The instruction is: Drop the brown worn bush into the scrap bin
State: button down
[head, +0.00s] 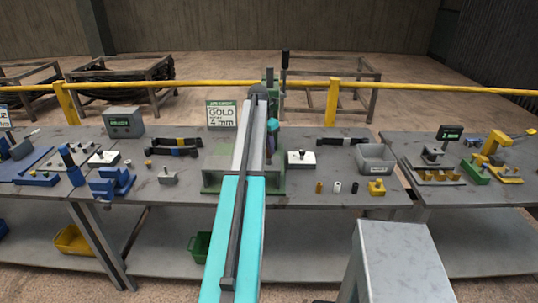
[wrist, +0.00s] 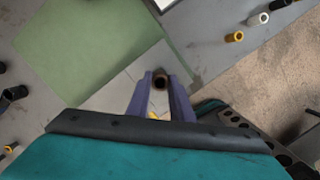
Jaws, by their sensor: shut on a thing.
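My gripper (wrist: 161,88) is shut on the brown worn bush (wrist: 161,79), a short dark brown ring with its bore facing the wrist camera. It is held between the purple fingertips, above a green plate (wrist: 90,40) and a light grey strip. In the head view my arm hides most of the gripper, and the bush cannot be made out. A grey open bin (head: 376,165) with a small label stands on the bench to the right of my arm. The label is too small to read, so I cannot confirm it is the scrap bin.
A white block (head: 301,161) is right of the green press base. Green (head: 199,246) and yellow (head: 75,240) bins sit on the lower shelf.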

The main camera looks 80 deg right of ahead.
aim_at(268, 157)
jog(key=shift+r+p, duration=1.65)
jog(key=shift+r, duration=1.05)
jog(key=shift+w, duration=0.1)
